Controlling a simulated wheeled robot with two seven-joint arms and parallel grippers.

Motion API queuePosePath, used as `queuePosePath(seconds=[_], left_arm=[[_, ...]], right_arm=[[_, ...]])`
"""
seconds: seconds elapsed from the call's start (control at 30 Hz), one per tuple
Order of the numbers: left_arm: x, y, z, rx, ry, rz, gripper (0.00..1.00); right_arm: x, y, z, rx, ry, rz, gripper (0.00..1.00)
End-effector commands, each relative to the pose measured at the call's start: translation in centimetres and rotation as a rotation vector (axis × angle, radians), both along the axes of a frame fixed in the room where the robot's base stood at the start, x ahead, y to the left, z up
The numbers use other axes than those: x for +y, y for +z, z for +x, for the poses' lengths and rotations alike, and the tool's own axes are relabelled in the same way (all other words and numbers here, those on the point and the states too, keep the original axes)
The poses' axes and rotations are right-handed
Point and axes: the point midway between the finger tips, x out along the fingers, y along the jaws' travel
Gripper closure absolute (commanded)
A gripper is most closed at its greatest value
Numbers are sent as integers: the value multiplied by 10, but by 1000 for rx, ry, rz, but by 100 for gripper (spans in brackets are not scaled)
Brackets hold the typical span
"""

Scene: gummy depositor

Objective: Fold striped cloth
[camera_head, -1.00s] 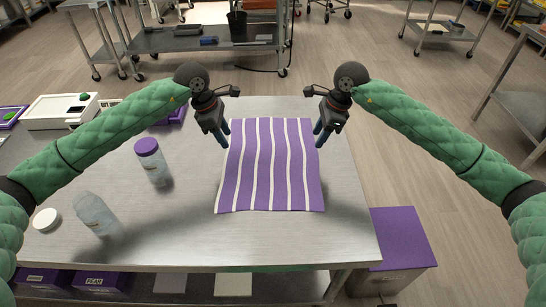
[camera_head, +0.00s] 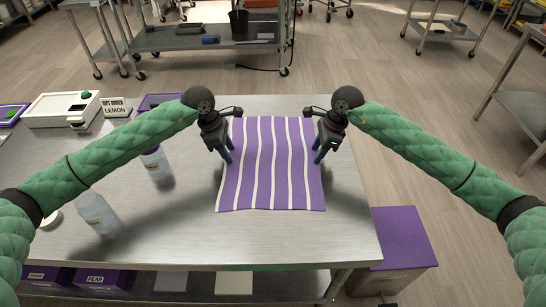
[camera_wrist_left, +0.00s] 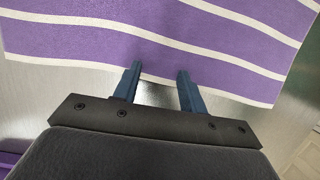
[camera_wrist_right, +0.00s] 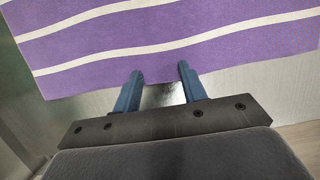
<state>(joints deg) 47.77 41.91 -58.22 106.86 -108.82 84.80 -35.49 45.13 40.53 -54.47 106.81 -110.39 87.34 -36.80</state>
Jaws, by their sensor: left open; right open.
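The purple and white striped cloth (camera_head: 270,170) lies spread out on the steel table, its near edge slightly wavy. My left gripper (camera_head: 228,161) is open at the cloth's left edge. In the left wrist view, its fingertips (camera_wrist_left: 160,76) reach the edge of the cloth (camera_wrist_left: 150,40), with nothing gripped. My right gripper (camera_head: 319,160) is open at the cloth's right edge. In the right wrist view, its fingertips (camera_wrist_right: 161,76) are at the edge of the cloth (camera_wrist_right: 160,45), also empty.
The steel table (camera_head: 190,235) has a purple-lidded jar (camera_head: 156,166) and an open clear jar (camera_head: 97,214) to the left. A purple-topped bin (camera_head: 400,238) is at the right.

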Motion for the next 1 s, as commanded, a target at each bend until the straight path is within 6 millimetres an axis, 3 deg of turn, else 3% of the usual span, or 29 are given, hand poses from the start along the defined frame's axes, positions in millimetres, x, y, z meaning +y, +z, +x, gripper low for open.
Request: queuePosePath(seconds=[0.07,0.5,1.0], left_arm=[[0,-1,0,0,0,0,59],[0,-2,0,0,0,0,100],[0,1,0,1,0,0,100]], right_arm=[[0,-2,0,0,0,0,59],[0,-2,0,0,0,0,100],[0,1,0,0,0,0,100]])
